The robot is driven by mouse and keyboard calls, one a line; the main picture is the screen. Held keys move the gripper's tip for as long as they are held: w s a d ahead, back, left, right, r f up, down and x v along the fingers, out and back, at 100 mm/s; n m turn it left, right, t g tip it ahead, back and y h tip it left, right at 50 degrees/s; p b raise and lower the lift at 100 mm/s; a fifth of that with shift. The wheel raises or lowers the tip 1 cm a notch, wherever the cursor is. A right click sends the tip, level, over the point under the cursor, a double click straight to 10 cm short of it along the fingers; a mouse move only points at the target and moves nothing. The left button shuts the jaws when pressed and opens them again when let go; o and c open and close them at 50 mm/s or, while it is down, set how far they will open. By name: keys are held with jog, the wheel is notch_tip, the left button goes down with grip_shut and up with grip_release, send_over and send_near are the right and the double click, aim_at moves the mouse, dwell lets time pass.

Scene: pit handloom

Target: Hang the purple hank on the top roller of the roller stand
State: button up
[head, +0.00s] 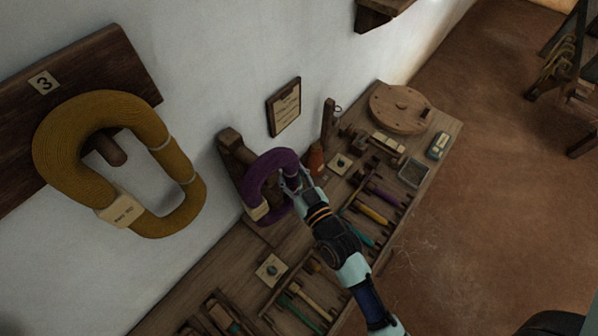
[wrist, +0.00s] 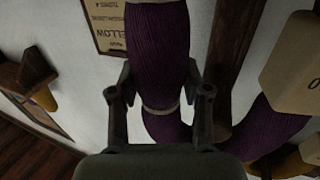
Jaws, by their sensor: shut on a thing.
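The purple hank (head: 262,172) is a thick loop with a cream tag (head: 258,211), in front of the white wall at the bench's back. My gripper (head: 292,184) is shut on the hank's right side. In the wrist view the purple strand (wrist: 158,60) runs between my two fingers (wrist: 160,95), with a pale tie band near them. The roller stand (head: 232,150), dark wood, stands upright just behind and left of the hank. The hank overlaps it, so I cannot tell whether the loop is around a roller or only in front of it.
A mustard hank (head: 90,125) hangs on a peg of the number 3 board (head: 95,70) at left. A framed card (head: 284,107) is on the wall. The bench (head: 215,270) holds a round wooden disc (head: 400,108), an orange-brown bottle (head: 316,158) and a tray of coloured bobbins (head: 375,212).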

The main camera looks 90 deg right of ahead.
jog(key=shift+w+d+r+p, duration=0.3)
jog(key=shift+w+p, duration=0.05)
jog(key=shift+w, duration=0.1)
jog(key=shift+w+d+f, duration=0.15)
jog(key=shift+w+d, duration=0.3)
jog(key=shift+w, duration=0.2)
jog(key=shift+w+d+f, duration=0.15)
jog(key=shift+w+d, duration=0.25)
jog(key=shift+w, duration=0.2)
jog(key=shift+w+d+f+b, duration=0.15)
jog(key=shift+w+f+b, duration=0.05)
jog(key=shift+f+b, duration=0.2)
jog(key=shift+w+d+f+b, duration=0.15)
jog(key=shift+f+b, duration=0.1)
jog(key=shift+b, duration=0.15)
jog(key=shift+f, duration=0.2)
jog(key=o, duration=1.3)
jog(key=shift+r, duration=0.1)
jog(key=shift+o, duration=0.3)
jog(key=shift+r, duration=0.1)
